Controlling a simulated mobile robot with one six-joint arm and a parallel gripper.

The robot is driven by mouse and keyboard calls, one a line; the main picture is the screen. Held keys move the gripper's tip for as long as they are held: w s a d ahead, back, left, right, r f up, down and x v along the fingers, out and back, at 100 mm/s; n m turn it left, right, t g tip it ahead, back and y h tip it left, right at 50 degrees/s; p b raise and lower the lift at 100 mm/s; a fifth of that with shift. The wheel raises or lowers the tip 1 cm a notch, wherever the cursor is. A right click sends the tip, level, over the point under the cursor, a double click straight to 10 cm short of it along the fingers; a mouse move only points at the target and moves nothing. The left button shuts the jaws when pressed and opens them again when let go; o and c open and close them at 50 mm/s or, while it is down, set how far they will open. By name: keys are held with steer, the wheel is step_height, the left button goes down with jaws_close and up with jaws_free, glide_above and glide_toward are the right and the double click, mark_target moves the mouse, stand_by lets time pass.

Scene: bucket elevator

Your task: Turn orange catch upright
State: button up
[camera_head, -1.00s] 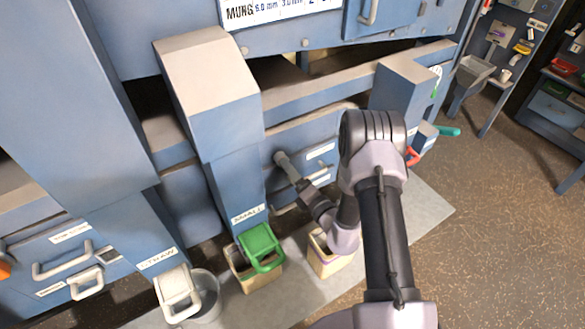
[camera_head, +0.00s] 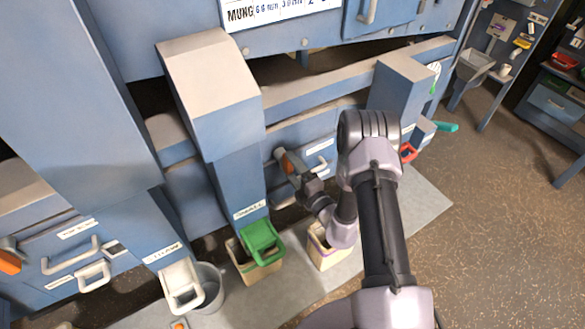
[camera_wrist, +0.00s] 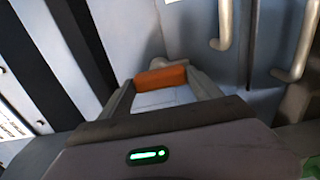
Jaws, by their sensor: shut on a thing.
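The orange catch (camera_wrist: 160,80) shows as a short orange block between the two fingers in the wrist view. In the head view the orange catch (camera_head: 290,163) is a small orange patch at the end of my arm, in front of the blue drawer panel. My gripper (camera_wrist: 161,82) is shut on the catch, one finger at each end of it. In the head view my gripper (camera_head: 288,166) reaches left from the wrist. The catch's exact tilt is hard to tell, as the fingers partly cover it.
A green-handled chute flap (camera_head: 263,242) hangs over a bin (camera_head: 250,268) below my gripper. A white flap (camera_head: 181,287) stands by a grey bucket (camera_head: 211,287) at lower left. Another bin (camera_head: 325,248) is under my arm. Pale drawer handles (camera_wrist: 228,25) are near the gripper.

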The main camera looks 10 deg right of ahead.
steer(key=o, duration=1.4)
steer(key=p+v, duration=0.1)
steer(key=v, duration=1.6)
steer(key=shift+s, duration=0.2)
steer(key=shift+r, duration=0.1)
